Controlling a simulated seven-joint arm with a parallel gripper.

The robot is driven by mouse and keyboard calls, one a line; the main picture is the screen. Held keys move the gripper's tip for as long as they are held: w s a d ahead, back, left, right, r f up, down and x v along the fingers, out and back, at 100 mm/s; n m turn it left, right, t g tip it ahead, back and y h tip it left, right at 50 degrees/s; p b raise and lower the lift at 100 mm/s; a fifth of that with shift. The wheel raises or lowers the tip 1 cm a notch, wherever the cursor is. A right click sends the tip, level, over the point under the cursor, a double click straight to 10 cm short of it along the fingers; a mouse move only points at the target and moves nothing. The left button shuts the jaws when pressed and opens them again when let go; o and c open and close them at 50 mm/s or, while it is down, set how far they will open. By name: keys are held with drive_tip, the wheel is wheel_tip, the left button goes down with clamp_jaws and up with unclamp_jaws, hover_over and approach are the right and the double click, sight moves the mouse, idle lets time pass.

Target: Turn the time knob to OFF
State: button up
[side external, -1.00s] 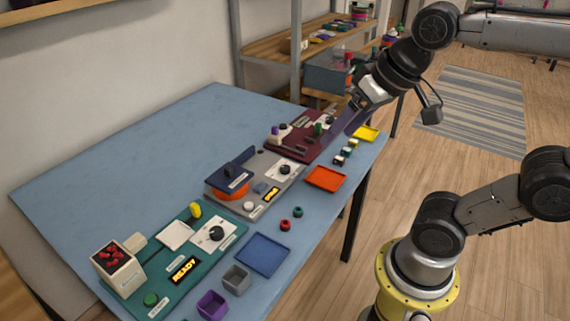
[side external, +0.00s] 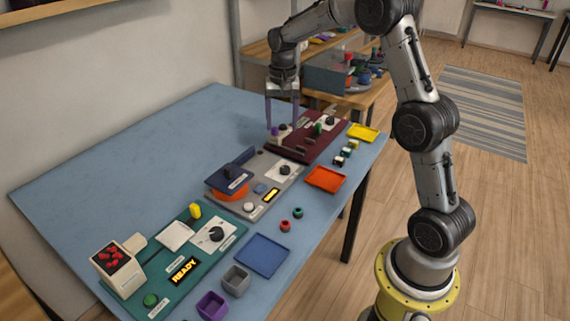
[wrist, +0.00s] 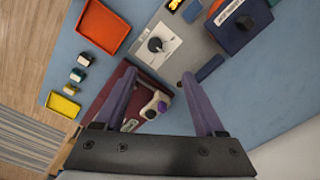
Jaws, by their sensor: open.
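Three dials with dark knobs on white plates show, and their labels are too small to read, so I cannot tell which is the time knob. One dial (side external: 216,234) is on the green panel, one (side external: 285,170) on the grey panel, one (side external: 330,120) on the maroon panel. The grey panel's dial (wrist: 155,44) shows beyond the fingertips in the wrist view. My gripper (side external: 282,128) is open and empty, pointing down over the left end of the maroon panel, near a purple-topped part (side external: 275,131). It also shows in the wrist view (wrist: 158,77).
The green panel has a READY display (side external: 184,271) and a beige box (side external: 118,262). A raised dark blue lid (side external: 231,177) stands on the grey panel. Orange (side external: 325,179), blue (side external: 262,254) and yellow (side external: 363,132) trays line the front edge. The table's back left is clear.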

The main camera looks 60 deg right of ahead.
sight(285, 168)
drive_tip(key=f, duration=1.5)
drive_tip(key=shift+s+d+f, duration=0.15)
drive_tip(key=shift+s+d, duration=0.1)
drive_tip(key=shift+d, duration=0.15)
clamp_jaws()
